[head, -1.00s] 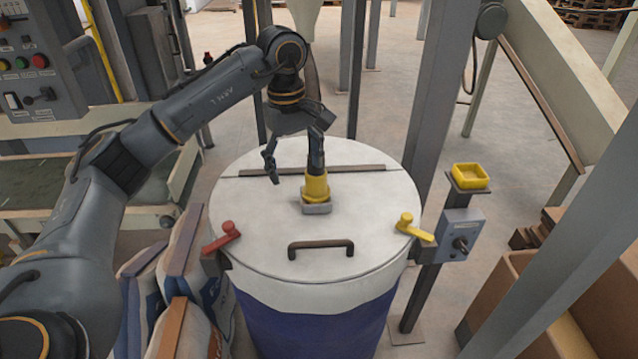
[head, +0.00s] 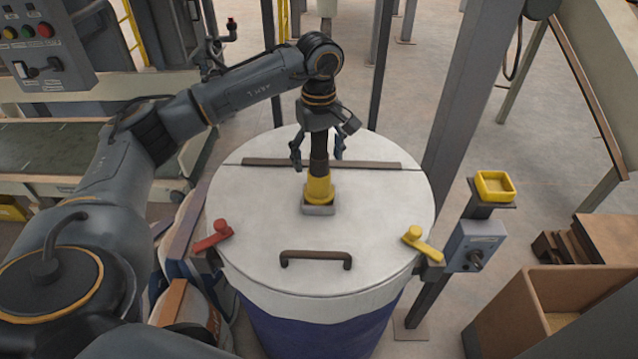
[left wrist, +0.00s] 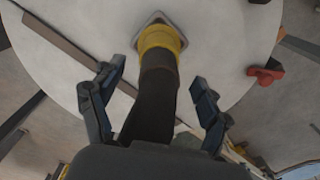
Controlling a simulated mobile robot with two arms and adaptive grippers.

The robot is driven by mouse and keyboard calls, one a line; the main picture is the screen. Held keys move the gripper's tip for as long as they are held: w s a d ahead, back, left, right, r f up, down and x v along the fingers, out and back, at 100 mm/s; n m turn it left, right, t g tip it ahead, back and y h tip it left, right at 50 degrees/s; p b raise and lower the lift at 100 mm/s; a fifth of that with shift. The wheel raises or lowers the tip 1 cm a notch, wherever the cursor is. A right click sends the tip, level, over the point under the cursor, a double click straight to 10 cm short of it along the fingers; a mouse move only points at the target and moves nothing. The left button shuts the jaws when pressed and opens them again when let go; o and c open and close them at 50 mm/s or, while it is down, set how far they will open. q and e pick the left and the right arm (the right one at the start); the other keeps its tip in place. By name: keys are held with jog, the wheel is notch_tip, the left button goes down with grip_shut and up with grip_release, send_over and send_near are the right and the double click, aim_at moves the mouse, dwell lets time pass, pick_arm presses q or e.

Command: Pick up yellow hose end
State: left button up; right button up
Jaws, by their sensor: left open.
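The yellow hose end (head: 319,189) stands upright in a small grey holder (head: 319,209) on the white drum lid (head: 260,215). A dark hose section (head: 319,165) rises from it. My left gripper (head: 317,160) is above the lid, open, with one finger on each side of the dark section. In the left wrist view the yellow end (left wrist: 159,40) lies beyond the fingertips, and the dark section (left wrist: 155,105) runs between the open fingers (left wrist: 155,78) with visible gaps. My right gripper is not in view.
The lid has a red clamp (head: 212,236), a yellow clamp (head: 422,243) and a brown handle (head: 316,258). A yellow tray (head: 494,186) stands on a post at right. Sacks (head: 185,305) are at lower left, a cardboard box (head: 540,300) at lower right.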

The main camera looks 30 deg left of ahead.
aim_at(319, 178)
pick_arm(q)
jog(key=shift+w+f, duration=0.2)
jog(key=shift+f, duration=0.6)
jog(key=shift+f+p, duration=0.3)
jog(key=shift+p, duration=0.1)
jog(key=f, duration=0.1)
jog(key=f+p, duration=0.2)
jog(key=shift+s+f, duration=0.25)
jog(key=shift+w+f, duration=0.15)
jog(key=shift+f, duration=0.4)
jog(key=shift+r, duration=0.1)
jog(key=c, duration=1.5)
